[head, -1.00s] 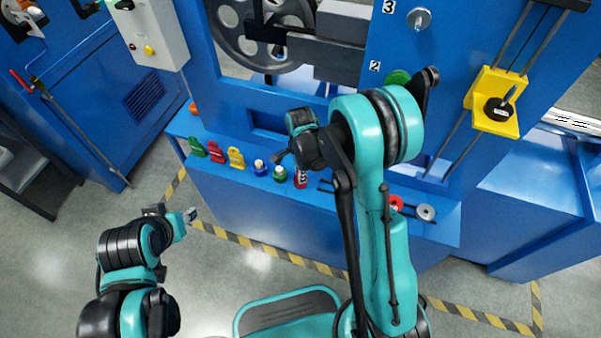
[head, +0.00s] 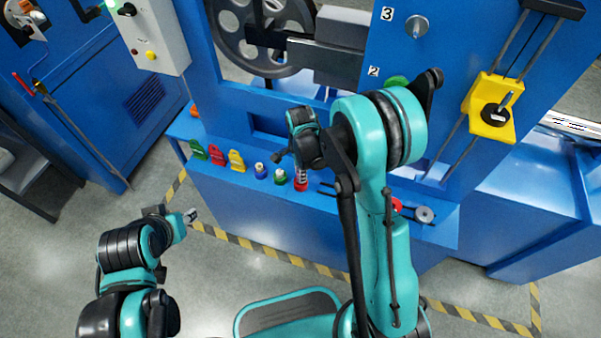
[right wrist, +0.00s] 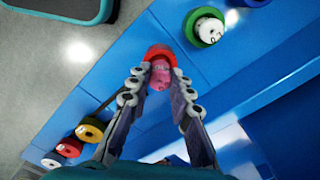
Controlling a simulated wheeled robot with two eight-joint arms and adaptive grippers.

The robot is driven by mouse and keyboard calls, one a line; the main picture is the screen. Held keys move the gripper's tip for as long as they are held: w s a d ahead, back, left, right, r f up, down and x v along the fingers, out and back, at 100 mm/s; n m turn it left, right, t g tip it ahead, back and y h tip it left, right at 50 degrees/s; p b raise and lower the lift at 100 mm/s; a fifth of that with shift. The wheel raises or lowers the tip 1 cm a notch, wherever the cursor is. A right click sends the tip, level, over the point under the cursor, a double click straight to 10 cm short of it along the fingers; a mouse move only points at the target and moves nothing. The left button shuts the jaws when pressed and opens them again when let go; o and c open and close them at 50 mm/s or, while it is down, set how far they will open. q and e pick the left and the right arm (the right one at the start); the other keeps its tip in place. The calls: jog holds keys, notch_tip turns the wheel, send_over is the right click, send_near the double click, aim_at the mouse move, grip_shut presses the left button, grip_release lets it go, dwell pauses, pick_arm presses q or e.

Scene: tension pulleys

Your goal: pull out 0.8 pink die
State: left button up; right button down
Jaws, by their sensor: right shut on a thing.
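The pink die (right wrist: 160,76) stands in a red ring-shaped holder (right wrist: 158,53) on the blue ledge. My right gripper (right wrist: 161,72) has its two fingers closed on the pink die from both sides. In the head view the right gripper (head: 301,172) points down at the red holder (head: 301,186), and the die itself is mostly hidden there. My left gripper (head: 188,216) is low on the left, over the floor and away from the ledge. It is too small to tell whether it is open.
A green holder (right wrist: 205,27) with a white die is close beside the pink one. Yellow (right wrist: 90,128) and red (right wrist: 68,147) holders stand farther along the ledge. The blue machine wall rises behind. A yellow block (head: 490,105) hangs on rods at right.

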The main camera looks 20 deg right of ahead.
jog(key=shift+r+p, duration=0.35)
jog(key=shift+r, duration=0.3)
jog(key=shift+r+p, duration=1.25)
jog(key=shift+r, duration=0.75)
